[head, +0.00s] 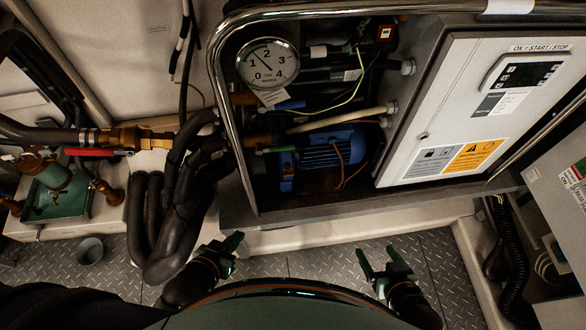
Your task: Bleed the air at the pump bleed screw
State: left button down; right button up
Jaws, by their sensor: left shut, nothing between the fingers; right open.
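The blue pump (322,152) sits low inside the open chiller frame, with a brown cable across it. My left gripper (234,241) is shut and empty, below the frame's left corner. My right gripper (377,252) is open and empty, below the frame's front edge. Both are apart from the pump.
A metal tube rail (222,110) edges the frame. A white control panel (465,105) with a display stands right. Thick black hoses (183,205) hang left, near a brass valve with a red handle (90,152). A green tray (58,205) and a grey cup (90,250) are further left.

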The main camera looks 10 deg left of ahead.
aim_at(288, 172)
jog(key=k+l, duration=0.1)
jog(key=l, duration=0.85)
jog(key=k+l, duration=0.15)
jog(key=l, duration=0.35)
